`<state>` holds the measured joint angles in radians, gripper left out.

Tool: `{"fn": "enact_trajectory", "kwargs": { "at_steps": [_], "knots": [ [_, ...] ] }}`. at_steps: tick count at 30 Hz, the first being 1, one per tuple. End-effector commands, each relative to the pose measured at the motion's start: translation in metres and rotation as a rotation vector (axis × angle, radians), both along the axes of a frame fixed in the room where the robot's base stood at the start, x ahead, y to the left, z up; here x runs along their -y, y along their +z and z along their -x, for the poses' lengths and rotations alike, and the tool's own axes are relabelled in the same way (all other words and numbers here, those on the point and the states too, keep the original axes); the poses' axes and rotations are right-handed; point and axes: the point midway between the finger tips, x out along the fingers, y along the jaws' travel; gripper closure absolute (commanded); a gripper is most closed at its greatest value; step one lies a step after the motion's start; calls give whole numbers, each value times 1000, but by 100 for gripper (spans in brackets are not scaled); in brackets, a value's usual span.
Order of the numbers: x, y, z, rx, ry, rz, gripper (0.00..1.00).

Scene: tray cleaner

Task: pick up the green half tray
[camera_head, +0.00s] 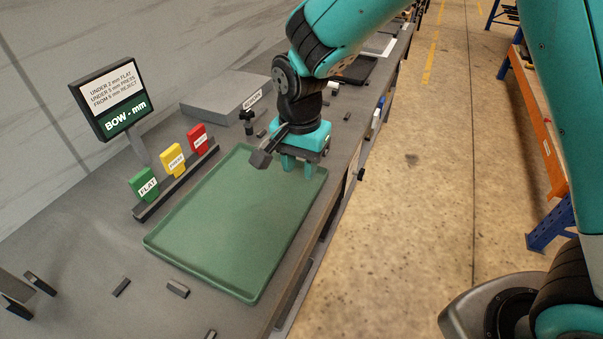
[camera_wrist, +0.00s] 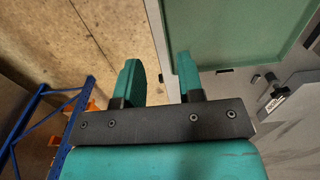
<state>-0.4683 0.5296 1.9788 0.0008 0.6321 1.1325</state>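The green half tray (camera_head: 235,225) lies flat on the grey bench. Its raised rim runs all round, and nothing lies in it. In the wrist view its corner and rim (camera_wrist: 240,35) show at the upper right. My gripper (camera_head: 299,166) points down at the tray's far right corner. In the wrist view my gripper (camera_wrist: 160,77) has its two teal fingers apart, with nothing between them. The left finger shows against the floor and the right one near the bench edge. I cannot tell whether a finger touches the rim.
Green, yellow and red cards (camera_head: 172,160) stand in a rack left of the tray. A sign (camera_head: 112,95) stands behind them. A small clamp-like fixture (camera_head: 249,121) stands beyond the tray. Small dark blocks (camera_head: 178,289) lie in front. The floor (camera_head: 415,200) to the right is clear.

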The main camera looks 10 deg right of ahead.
Motion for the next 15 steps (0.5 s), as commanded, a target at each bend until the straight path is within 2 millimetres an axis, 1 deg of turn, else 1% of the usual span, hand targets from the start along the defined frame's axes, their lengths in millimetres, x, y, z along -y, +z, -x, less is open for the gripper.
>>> {"fn": "enact_trajectory", "kwargs": {
  "at_steps": [5,15],
  "knots": [
    [1,-18,1,-5,1,2,65],
    [1,-84,2,-6,2,3,65]
  ]
}}
